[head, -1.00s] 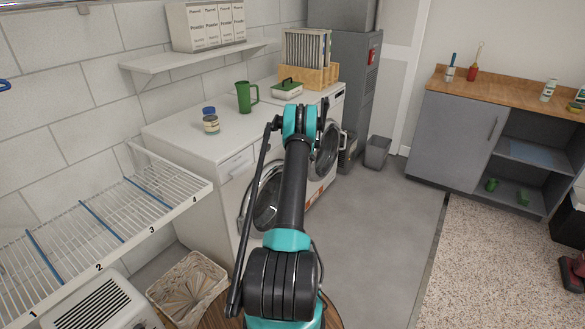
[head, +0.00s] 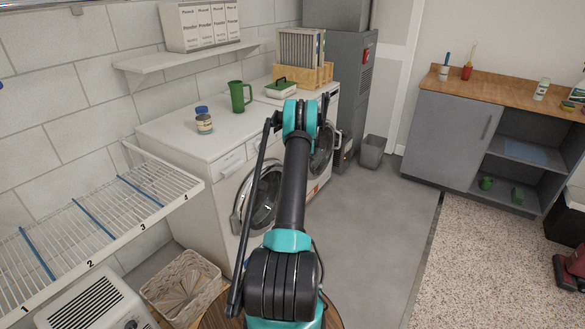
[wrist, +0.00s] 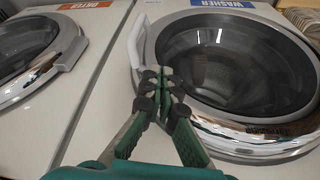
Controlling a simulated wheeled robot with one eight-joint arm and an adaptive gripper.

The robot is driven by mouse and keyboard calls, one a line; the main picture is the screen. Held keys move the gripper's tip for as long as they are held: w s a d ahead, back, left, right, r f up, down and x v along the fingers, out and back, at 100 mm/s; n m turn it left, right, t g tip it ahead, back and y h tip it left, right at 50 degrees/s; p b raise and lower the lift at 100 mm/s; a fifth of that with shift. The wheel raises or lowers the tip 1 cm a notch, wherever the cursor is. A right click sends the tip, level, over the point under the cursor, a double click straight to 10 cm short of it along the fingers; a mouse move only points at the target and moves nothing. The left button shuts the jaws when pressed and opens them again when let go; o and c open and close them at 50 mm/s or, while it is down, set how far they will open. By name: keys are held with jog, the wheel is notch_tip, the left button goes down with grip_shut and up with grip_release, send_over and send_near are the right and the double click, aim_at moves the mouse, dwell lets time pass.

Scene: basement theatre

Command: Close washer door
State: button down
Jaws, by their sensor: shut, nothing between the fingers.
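The washer door (wrist: 232,68) fills the right of the wrist view, a dark round window in a chrome ring under a blue WASHER label (wrist: 222,4). Its white handle (wrist: 134,48) is at the left rim. My gripper (wrist: 163,78) is shut and empty, its fingertips over the door's left rim beside the handle; contact cannot be told.
The dryer door (wrist: 25,52) is at left in the wrist view. A green mug (head: 238,97) and a jar (head: 204,121) stand on the white machine top. A wire shelf (head: 100,222) and a wicker basket (head: 180,285) are at left. Grey floor (head: 375,225) is clear at right.

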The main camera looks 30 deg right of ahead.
jog(key=d+v, duration=0.1)
jog(key=v, duration=0.8)
jog(key=s+a+r, duration=0.4)
jog(key=a+r, duration=0.2)
jog(key=a, duration=0.5)
jog(key=s+a+r+m, duration=0.1)
jog(key=s+a+r, duration=0.3)
jog(key=a, duration=0.6)
jog(key=s+a+r, duration=0.3)
jog(key=a+r, duration=0.4)
jog(key=a, duration=0.4)
jog(key=s+a+r, duration=0.1)
jog(key=s+a, duration=1.1)
jog(key=s, duration=0.2)
jog(key=s+a+f, duration=0.2)
jog(key=s+a, duration=0.1)
jog(key=s, duration=0.5)
jog(key=s+a+f+m, duration=0.1)
jog(key=s+a+f, duration=0.2)
jog(key=s, duration=0.6)
jog(key=shift+a+h, duration=0.4)
jog(key=shift+a, duration=0.2)
